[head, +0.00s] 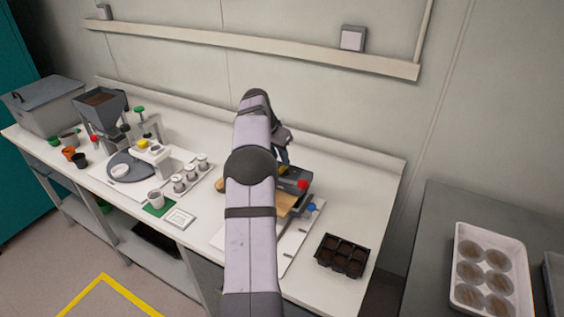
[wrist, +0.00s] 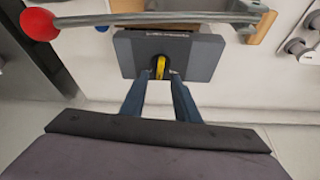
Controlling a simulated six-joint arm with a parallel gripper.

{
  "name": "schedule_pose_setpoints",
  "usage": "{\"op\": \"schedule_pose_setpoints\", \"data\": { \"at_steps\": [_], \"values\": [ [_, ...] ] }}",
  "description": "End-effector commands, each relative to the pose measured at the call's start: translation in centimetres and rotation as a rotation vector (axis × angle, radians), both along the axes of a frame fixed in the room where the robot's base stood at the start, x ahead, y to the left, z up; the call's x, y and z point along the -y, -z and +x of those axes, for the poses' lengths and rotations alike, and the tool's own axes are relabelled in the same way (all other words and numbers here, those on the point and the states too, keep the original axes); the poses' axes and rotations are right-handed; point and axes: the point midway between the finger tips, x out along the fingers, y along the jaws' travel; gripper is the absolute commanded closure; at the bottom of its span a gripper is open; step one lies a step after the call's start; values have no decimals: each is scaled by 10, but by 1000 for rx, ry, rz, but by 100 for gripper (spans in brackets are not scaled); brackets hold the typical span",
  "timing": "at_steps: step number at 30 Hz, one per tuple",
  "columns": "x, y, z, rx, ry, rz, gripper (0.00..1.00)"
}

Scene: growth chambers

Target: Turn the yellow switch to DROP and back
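The yellow switch (wrist: 160,66) is an upright yellow piece in a dark recess on the front of a grey box (wrist: 200,56). Small lettering on the box's edge is too small to read. My gripper (wrist: 163,74) has its two blue-grey fingertips close to the box, one on each side of the switch. A narrow gap seems to show beside the switch, so the fingers look open around it; contact is not clear. In the head view my arm hides most of the gripper (head: 285,158) and the switch.
A grey bar with a red knob (wrist: 38,24) crosses above the box; the knob also shows in the head view (head: 303,184). A black cell tray (head: 342,256) stands to the right. White pots (head: 190,172) and a hopper (head: 98,108) stand left on the white bench.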

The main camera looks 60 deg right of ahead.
Motion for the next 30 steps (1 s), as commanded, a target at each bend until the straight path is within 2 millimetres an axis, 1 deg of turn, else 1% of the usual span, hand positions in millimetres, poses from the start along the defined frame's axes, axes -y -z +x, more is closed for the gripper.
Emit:
{"op": "schedule_pose_setpoints", "data": {
  "at_steps": [6,11,15,22,25,26,30],
  "values": [
    [11,24,-2,-1,2,2,72],
    [16,36,-2,1,1,1,72],
    [17,41,-2,1,1,-1,72],
    [17,41,-2,2,1,-1,72],
    [17,41,-2,2,1,-1,95],
    [17,41,-2,2,1,-1,100],
    [17,41,-2,2,1,0,100]
  ]
}}
